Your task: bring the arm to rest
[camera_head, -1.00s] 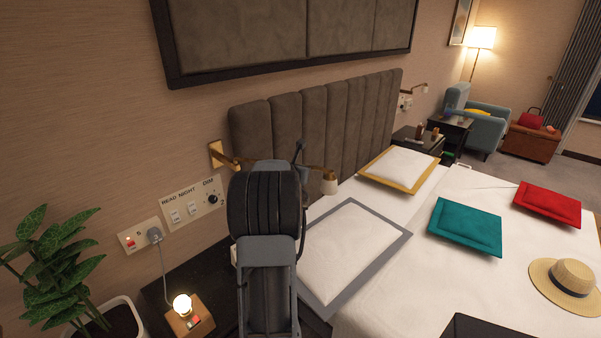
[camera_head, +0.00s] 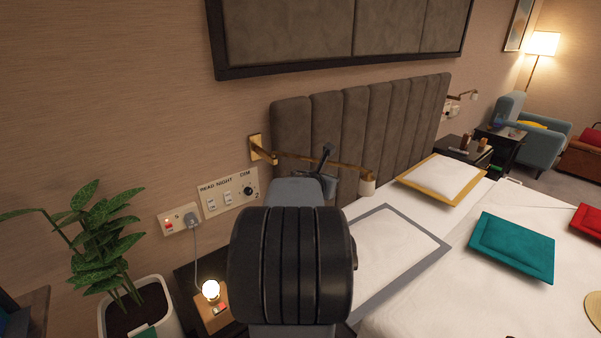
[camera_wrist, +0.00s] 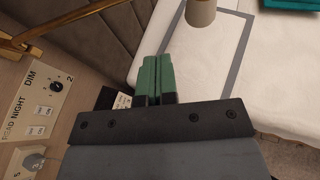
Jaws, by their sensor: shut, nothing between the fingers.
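My gripper (camera_wrist: 158,79) shows in the wrist view with its two green fingers side by side and pressed together, nothing between them. It points toward the bed's edge, beside the brass wall lamp (camera_wrist: 200,12). The switch panel (camera_wrist: 45,100) on the wall is to its left in that view. In the head view my dark arm rises at the bottom centre, in front of the bedside table, and hides most of the gripper end.
The wall lamp's brass arm (camera_head: 312,162) reaches out close behind my arm. A plug socket (camera_head: 180,219), a small lit lamp (camera_head: 211,291) and a potted plant (camera_head: 140,306) stand left. The bed (camera_head: 420,315) with framed pillows lies right.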

